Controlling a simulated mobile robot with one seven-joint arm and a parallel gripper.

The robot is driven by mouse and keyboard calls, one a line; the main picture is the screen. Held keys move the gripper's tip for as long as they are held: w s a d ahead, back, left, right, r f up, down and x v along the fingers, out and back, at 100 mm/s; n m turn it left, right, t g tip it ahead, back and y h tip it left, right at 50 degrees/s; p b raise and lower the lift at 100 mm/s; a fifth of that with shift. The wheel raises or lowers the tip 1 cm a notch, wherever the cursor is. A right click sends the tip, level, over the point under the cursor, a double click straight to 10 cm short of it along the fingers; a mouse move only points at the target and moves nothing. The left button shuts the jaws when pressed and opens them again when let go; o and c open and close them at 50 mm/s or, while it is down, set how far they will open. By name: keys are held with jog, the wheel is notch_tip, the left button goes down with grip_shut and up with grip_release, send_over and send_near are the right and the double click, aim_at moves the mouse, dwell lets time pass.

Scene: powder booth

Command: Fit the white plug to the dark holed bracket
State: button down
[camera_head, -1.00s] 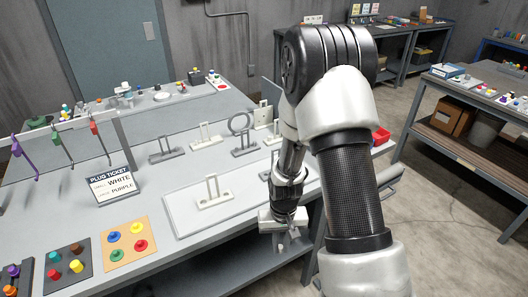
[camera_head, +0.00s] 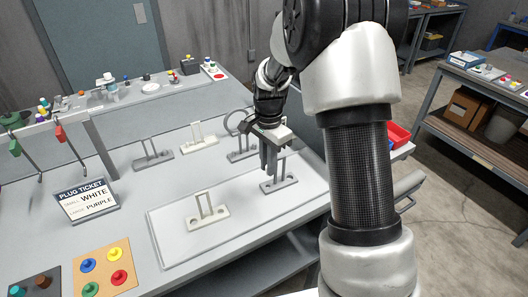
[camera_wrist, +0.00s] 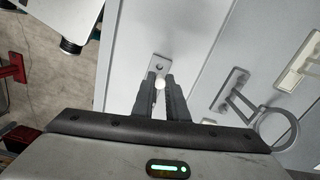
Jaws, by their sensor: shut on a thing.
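The dark holed bracket (camera_head: 289,183) is grey with an upright loop and stands at the right of the pale board. My gripper (camera_head: 269,170) is directly over it, pointing down, and hides part of it. In the wrist view, my gripper (camera_wrist: 161,82) is shut on the white plug (camera_wrist: 159,84), which shows as a small white round end between the fingertips. One end of the bracket (camera_wrist: 160,57) with a dark hole shows just beyond the fingertips. I cannot tell whether the plug touches the bracket. The plug is hidden in the head view.
A pale bracket (camera_head: 207,219) stands to the left on the same board (camera_head: 172,249). Several other brackets stand behind, including a ring-shaped one (camera_wrist: 275,128). A ticket (camera_head: 86,200) reads small white, large purple. Coloured plugs (camera_head: 103,268) sit at the front left.

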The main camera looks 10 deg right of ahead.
jog(key=shift+w, duration=0.1)
jog(key=shift+s+f+b, duration=0.2)
jog(key=shift+f+b, duration=0.3)
jog(key=shift+f, duration=0.15)
jog(key=shift+f+b, duration=0.9)
jog(key=shift+f, duration=0.5)
jog(key=shift+f+b, duration=0.45)
jog(key=shift+f, duration=0.25)
jog(key=c, duration=1.7)
grip_release()
jog(key=shift+o, duration=0.2)
jog(key=shift+r, duration=0.1)
notch_tip(320, 180, up, 17)
jog(key=p, duration=0.1)
jog(key=shift+r, duration=0.15)
